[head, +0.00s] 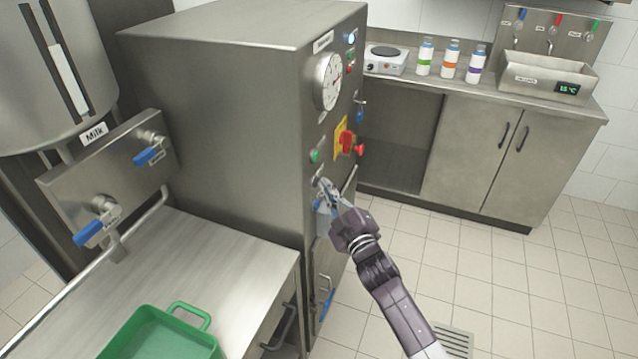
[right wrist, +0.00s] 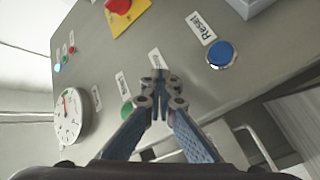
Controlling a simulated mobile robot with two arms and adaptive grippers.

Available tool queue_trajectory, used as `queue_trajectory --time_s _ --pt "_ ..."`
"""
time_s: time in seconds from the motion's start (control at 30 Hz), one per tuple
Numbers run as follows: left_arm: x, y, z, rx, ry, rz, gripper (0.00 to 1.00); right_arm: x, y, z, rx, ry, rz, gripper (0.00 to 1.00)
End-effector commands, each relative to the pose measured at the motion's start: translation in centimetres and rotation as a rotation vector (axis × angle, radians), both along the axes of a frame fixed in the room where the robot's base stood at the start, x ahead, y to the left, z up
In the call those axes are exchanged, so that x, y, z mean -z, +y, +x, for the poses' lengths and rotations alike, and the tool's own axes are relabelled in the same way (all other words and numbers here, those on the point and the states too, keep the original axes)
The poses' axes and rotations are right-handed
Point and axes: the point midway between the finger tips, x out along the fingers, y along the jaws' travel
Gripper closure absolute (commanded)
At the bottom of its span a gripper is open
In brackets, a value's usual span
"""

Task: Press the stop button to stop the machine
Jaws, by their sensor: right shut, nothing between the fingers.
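My right gripper (head: 325,188) is shut and empty, with its fingertips close to the front panel of the steel machine (head: 225,100). In the right wrist view the right gripper (right wrist: 158,82) points at the panel just below a small white label (right wrist: 156,59), too slanted to read. What lies under that label is hidden by the fingertips, and I cannot tell whether they touch it. A green button (right wrist: 127,109) is beside the fingertips on the left. A blue button (right wrist: 220,54) labelled Reset is on the right. A red knob (right wrist: 118,5) on a yellow plate is above.
A round gauge (head: 328,81) is higher on the panel. A steel table (head: 200,240) with a green tray (head: 205,347) stands at the left, beside blue-handled valves (head: 148,156). A counter (head: 490,92) with bottles is behind. The tiled floor at right is open.

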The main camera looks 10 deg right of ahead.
Motion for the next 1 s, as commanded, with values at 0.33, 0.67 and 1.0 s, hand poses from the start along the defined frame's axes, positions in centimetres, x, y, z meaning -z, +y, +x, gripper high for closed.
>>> queue_trajectory --time_s 0.33,0.67,1.0 --pt "-0.6 0.0 0.0 0.000 0.000 0.000 0.67 -0.1 -0.9 -0.7 -0.001 -0.002 0.001 1.00" --pt "-1.2 0.0 0.0 -0.001 0.000 0.000 0.67 -0.1 -1.9 -1.3 0.001 0.002 -0.001 1.00" --pt "-2.4 0.0 0.0 -0.001 0.000 0.000 0.67 -0.1 -4.8 -3.3 0.000 0.001 -0.001 1.00"
